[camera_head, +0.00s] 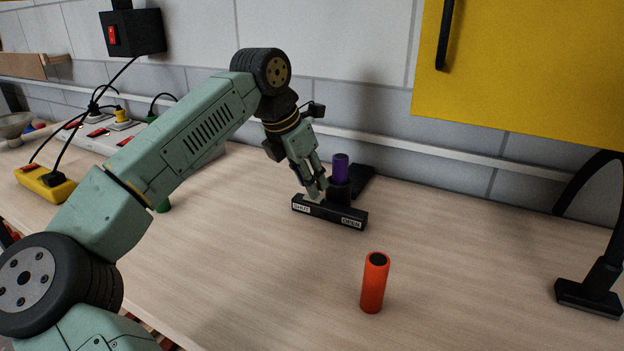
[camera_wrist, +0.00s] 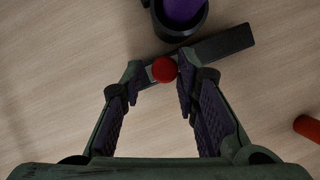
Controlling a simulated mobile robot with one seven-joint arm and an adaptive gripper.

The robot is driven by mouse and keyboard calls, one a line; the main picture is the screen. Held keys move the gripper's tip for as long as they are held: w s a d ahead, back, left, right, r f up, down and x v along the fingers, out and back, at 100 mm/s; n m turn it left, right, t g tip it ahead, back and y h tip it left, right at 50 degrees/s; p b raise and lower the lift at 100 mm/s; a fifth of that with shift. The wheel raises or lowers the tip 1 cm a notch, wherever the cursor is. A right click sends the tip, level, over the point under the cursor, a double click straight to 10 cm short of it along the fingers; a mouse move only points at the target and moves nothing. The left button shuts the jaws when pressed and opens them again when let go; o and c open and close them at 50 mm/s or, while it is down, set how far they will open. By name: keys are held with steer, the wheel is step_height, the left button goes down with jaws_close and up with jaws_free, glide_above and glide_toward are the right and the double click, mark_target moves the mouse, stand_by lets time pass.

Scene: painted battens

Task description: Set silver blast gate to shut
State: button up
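The blast gate is a black bar (camera_head: 330,213) on the bench, with a SHUT label at its left end and an OPEN label at its right end. A purple pipe (camera_head: 341,168) stands in a black socket (camera_wrist: 188,28) behind the bar. A red knob (camera_wrist: 164,69) sits toward the left part of the bar in the wrist view; the head view does not show it clearly. My gripper (camera_head: 318,193) points down at the bar, left of the pipe. Its fingers (camera_wrist: 160,72) are apart on either side of the knob. A gap shows on the left; contact on the right is unclear.
An orange-red cylinder (camera_head: 374,283) stands in front of the bar, to the right. A black stand (camera_head: 590,290) is at the far right. A yellow cabinet (camera_head: 530,70) hangs above. Power strips and cables are at left. The bench's front middle is clear.

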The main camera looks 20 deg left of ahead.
steer(key=shift+o, duration=1.4)
steer(key=v, duration=1.2)
